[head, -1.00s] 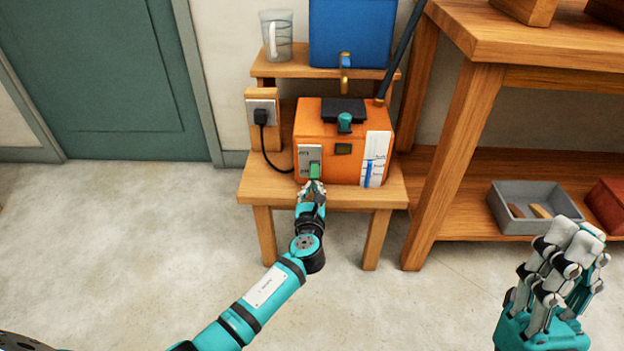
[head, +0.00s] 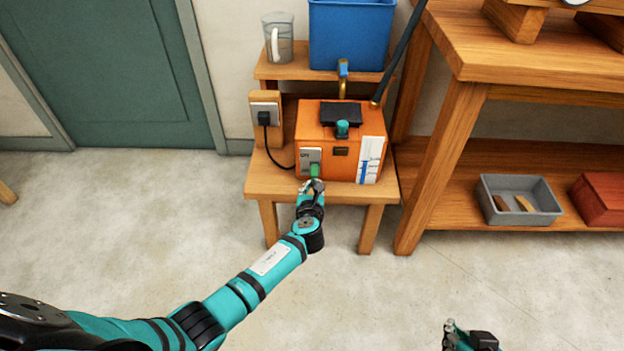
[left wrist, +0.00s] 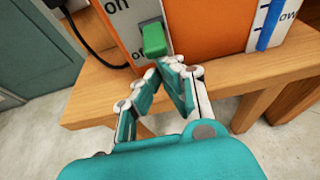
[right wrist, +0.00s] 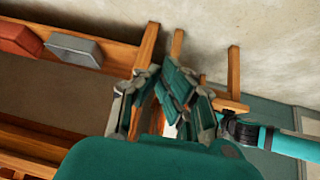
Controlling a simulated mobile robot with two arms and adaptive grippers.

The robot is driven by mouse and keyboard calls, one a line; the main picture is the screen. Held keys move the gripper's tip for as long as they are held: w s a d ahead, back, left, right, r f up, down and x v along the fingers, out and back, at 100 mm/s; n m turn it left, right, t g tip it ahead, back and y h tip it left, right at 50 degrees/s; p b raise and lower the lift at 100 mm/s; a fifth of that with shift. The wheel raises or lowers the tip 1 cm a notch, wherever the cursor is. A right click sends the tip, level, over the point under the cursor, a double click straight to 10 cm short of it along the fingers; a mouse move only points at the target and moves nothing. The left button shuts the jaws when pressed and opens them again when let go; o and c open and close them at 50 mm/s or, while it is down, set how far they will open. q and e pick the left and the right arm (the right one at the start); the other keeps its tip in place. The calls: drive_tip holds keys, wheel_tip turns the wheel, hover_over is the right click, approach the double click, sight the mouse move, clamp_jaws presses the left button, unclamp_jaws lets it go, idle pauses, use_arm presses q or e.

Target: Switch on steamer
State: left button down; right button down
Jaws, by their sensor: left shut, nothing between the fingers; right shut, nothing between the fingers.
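The steamer is an orange box (head: 312,135) on a low wooden stand. Its green switch (head: 315,171) is on a grey plate at the front left. In the left wrist view, the green switch (left wrist: 153,38) sits beside the lower, partly hidden "of…" label, with "on" above it. My left gripper (head: 314,184) is shut and empty, its tips just below the switch; contact cannot be told. It also shows in the left wrist view (left wrist: 174,68). My right gripper (right wrist: 178,80) is shut and empty in the right wrist view; the head view shows little of it at the bottom edge.
A blue tank (head: 350,38) and a clear jug (head: 278,40) stand on the shelf behind. A wooden workbench (head: 530,60) with a grey tray (head: 487,205) below is at right. The floor in front is clear.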

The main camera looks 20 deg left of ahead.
use_arm(q)
drive_tip(key=p, duration=0.3)
drive_tip(key=r+g+p, duration=0.1)
drive_tip(key=p, duration=0.2)
drive_tip(key=shift+s+r+g+h, duration=0.1)
drive_tip(key=shift+s+g+h, duration=0.1)
drive_tip(key=shift+g+h, duration=0.1)
use_arm(e)
drive_tip(key=s+d+f+g, duration=0.1)
drive_tip(key=s+f+g, duration=0.1)
drive_tip(key=f, duration=0.6)
drive_tip(key=s+d+f+g+h, duration=0.1)
drive_tip(key=s+f+g, duration=0.2)
drive_tip(key=s+f, duration=0.2)
wheel_tip(320, 180, down, 4)
drive_tip(key=shift+s+r, duration=0.15)
drive_tip(key=shift+r, duration=0.2)
